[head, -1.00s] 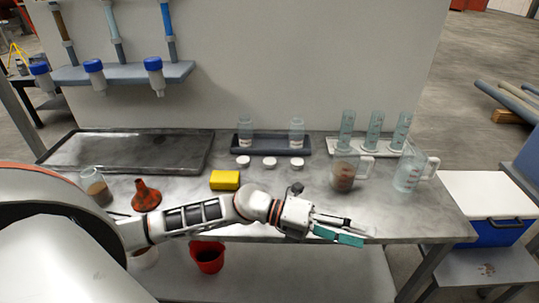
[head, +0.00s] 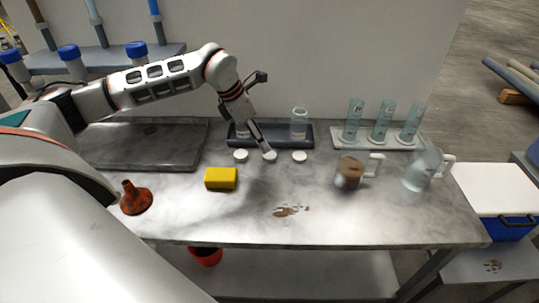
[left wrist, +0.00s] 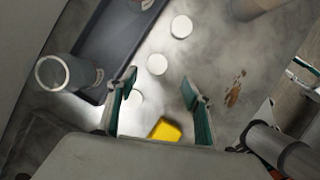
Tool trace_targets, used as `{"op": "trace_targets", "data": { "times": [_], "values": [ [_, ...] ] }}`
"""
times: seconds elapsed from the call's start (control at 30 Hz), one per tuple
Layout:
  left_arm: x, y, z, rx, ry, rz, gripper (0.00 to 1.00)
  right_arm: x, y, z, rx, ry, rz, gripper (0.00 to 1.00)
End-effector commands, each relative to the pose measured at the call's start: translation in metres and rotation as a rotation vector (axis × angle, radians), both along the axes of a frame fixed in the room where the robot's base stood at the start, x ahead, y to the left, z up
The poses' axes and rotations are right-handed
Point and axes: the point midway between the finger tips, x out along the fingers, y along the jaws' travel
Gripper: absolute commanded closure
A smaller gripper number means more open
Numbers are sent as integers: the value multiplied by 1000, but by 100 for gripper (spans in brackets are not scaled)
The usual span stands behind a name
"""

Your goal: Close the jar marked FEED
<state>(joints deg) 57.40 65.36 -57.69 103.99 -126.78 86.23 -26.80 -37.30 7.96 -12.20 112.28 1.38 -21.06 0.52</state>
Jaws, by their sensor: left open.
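Two clear glass jars stand in a dark tray (head: 270,141) at the back of the table: a left jar (head: 241,129) and a right jar (head: 299,122). Their labels are too small to read, so I cannot tell which is FEED. The left jar also shows in the left wrist view (left wrist: 66,73), with an open top. Three white lids lie in front of the tray: left (head: 240,155), middle (head: 270,155) and right (head: 299,156). My left gripper (head: 262,148) is open and empty, pointing down by the middle lid. My right gripper is not in view.
A yellow sponge (head: 221,179) and a red funnel (head: 136,198) are at left. A jug of brown liquid (head: 349,174), a clear jug (head: 421,172) and a rack of cylinders (head: 375,137) are at right. A brown stain (head: 290,211) marks the clear front middle.

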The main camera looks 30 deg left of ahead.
Motion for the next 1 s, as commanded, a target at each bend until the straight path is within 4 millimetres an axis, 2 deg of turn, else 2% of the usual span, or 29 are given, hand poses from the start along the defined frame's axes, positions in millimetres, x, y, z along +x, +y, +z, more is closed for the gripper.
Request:
{"op": "trace_targets", "data": {
  "times": [0.33, 0.67, 1.0],
  "values": [
    [8, -6, -24, -2, 1, 0, 49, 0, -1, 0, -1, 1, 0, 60],
    [9, -6, -27, -2, 1, 0, 49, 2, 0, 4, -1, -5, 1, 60],
    [24, -10, -68, -3, 1, 0, 49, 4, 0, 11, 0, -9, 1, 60]
  ]
}}
